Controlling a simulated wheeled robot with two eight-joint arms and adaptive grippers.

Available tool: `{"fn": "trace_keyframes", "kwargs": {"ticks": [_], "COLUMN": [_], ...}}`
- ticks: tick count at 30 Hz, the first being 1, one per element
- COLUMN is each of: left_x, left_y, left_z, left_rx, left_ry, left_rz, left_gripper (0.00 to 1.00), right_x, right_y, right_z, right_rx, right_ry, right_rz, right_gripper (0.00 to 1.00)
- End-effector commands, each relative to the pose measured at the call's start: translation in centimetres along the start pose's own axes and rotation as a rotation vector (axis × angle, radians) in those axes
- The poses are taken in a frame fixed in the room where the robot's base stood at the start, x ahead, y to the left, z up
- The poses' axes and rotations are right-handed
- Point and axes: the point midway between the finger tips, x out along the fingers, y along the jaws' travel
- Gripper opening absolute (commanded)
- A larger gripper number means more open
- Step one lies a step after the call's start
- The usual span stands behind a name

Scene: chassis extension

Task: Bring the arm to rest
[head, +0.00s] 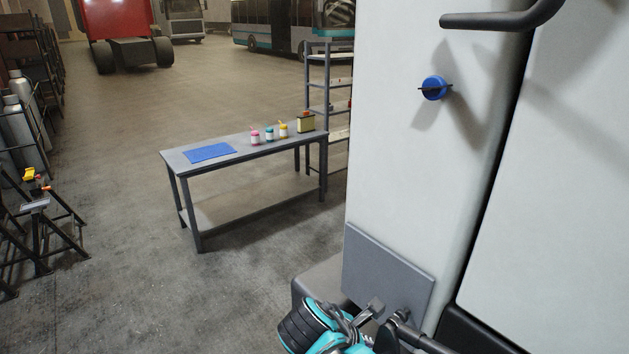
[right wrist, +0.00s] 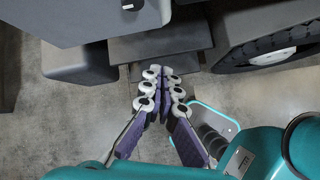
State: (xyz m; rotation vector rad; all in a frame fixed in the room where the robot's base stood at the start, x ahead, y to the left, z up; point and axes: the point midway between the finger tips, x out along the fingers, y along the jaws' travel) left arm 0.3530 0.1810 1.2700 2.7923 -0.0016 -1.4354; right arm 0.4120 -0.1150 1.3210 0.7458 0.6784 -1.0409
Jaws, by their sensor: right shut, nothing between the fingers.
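My right gripper (right wrist: 165,80) is in the right wrist view, its two purple-and-white fingers close together at the tips. Nothing shows between them. It points toward the dark step (right wrist: 160,42) low on the vehicle, over the concrete floor. At the bottom of the head view a teal and black part of my arm shows close to the white vehicle side; I cannot make out the fingertips there. My left gripper is not in view.
The white vehicle side (head: 410,190) with a blue cap (head: 434,88) and a dark handle (head: 500,18) fills the right. A tyre (right wrist: 265,47) is beside the gripper. A grey table (head: 245,152) holds a blue mat and several small containers.

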Motion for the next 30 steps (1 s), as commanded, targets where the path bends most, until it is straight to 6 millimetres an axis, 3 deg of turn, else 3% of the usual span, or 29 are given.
{"fn": "trace_keyframes", "kwargs": {"ticks": [1, 3, 9, 15, 21, 30], "left_x": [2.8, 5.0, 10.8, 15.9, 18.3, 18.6], "left_y": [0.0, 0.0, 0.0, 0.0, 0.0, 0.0], "left_z": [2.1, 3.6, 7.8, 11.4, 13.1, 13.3], "left_rx": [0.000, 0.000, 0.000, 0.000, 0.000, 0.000], "left_ry": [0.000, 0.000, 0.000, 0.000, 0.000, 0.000], "left_rz": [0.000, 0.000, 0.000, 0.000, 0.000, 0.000], "left_gripper": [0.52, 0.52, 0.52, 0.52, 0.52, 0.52], "right_x": [3.6, 6.7, 14.2, 20.0, 22.7, 23.0], "right_y": [-2.0, -3.9, -8.6, -12.0, -13.3, -13.4], "right_z": [-1.4, -2.7, -6.7, -10.2, -11.7, -11.9], "right_rx": [0.122, 0.321, 0.917, 1.501, 1.858, 1.932], "right_ry": [0.044, 0.118, 0.319, 0.500, 0.612, 0.638], "right_rz": [-0.004, -0.006, -0.038, -0.097, -0.144, -0.156], "right_gripper": [0.00, 0.00, 0.00, 0.00, 0.00, 0.00]}}
